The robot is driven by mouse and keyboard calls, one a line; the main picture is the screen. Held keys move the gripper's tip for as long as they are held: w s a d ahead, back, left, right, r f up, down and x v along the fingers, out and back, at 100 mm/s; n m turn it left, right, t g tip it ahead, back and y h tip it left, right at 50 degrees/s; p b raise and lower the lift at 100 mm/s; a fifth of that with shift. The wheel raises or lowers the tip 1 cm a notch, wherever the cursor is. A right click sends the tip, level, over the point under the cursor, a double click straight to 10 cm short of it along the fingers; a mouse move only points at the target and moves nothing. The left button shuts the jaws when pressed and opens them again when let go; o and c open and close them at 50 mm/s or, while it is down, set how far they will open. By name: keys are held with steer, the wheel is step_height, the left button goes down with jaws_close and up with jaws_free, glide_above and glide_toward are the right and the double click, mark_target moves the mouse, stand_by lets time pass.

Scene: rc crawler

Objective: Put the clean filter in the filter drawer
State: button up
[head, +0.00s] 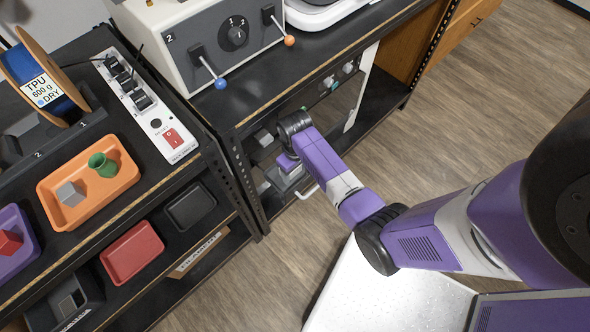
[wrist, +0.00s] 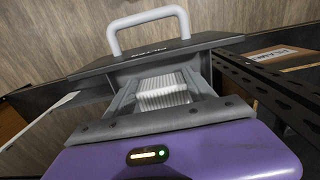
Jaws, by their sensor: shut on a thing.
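The clean filter (wrist: 163,92) is a white pleated block, seen in the wrist view between my two grey fingers. My gripper (wrist: 162,88) is shut on it. The filter drawer (wrist: 95,82) is dark grey with a pale bar handle (wrist: 148,22) and stands pulled out. The filter is at the drawer's opening, just behind its front; I cannot tell whether it rests on the drawer floor. In the head view my gripper (head: 287,163) is low at the front of the bench, beside the drawer's handle (head: 307,192). My wrist hides the filter there.
A black rack post (wrist: 265,90) stands close on the right in the wrist view. A white panel (head: 360,88) sticks out from the bench. A control box with levers (head: 225,40) is above. An orange tray (head: 50,195) and a red tray (head: 130,250) are on the left rack.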

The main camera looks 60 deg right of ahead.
steer(key=shift+f, duration=0.15)
steer(key=o, duration=1.5)
step_height(320, 180, up, 12)
steer(key=p, duration=0.1)
steer(key=s+a+f+t, duration=0.1)
steer(key=a, duration=0.1)
steer(key=s+a+f+t+h, duration=0.1)
steer(key=s+a, duration=0.1)
steer(key=s+a+f+n+t, duration=0.1)
steer(key=s+a, duration=0.1)
steer(key=shift+f+t+h, duration=0.25)
steer(key=shift+t+h, duration=0.05)
steer(key=shift+h, duration=0.1)
steer(key=s+a+r+t, duration=0.3)
steer(key=s+a+r, duration=0.1)
steer(key=r, duration=0.5)
steer(key=s+a+r+n+t+y, duration=0.1)
steer(key=s+a+r+t, duration=0.3)
steer(key=r, duration=0.6)
steer(key=s+a+r+n+t, duration=0.1)
steer(key=s+a+r+t, duration=0.3)
steer(key=r, duration=0.5)
steer(key=shift+s+a+r+y, duration=0.25)
steer(key=shift+s+a+y, duration=0.15)
steer(key=shift+s, duration=0.3)
